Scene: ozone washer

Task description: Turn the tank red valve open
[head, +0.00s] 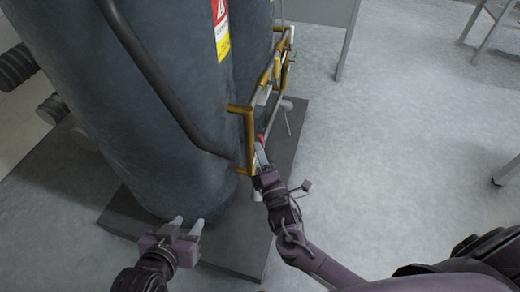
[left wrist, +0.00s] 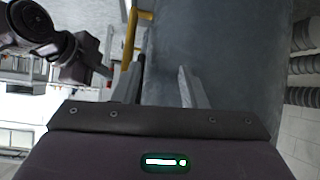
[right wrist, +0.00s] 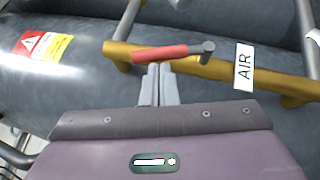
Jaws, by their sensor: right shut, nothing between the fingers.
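The red valve handle (right wrist: 160,53) lies along a yellow pipe in the right wrist view, with its grey pivot at its right end. A small part of it shows in the head view (head: 261,139). My right gripper (head: 261,152) is at the handle, fingers together and empty. In the right wrist view its fingertips (right wrist: 160,67) are just below the handle's middle; I cannot tell if they touch it. The dark tank (head: 160,110) stands behind. My left gripper (head: 187,222) is open and empty near the tank's foot; its fingers (left wrist: 163,80) are apart in the left wrist view.
Yellow piping (head: 248,125) runs up the tank's right side. A white AIR label (right wrist: 243,67) is on the pipe right of the handle. A dark base plate (head: 232,238) lies under the tank. The grey floor (head: 400,130) to the right is largely clear.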

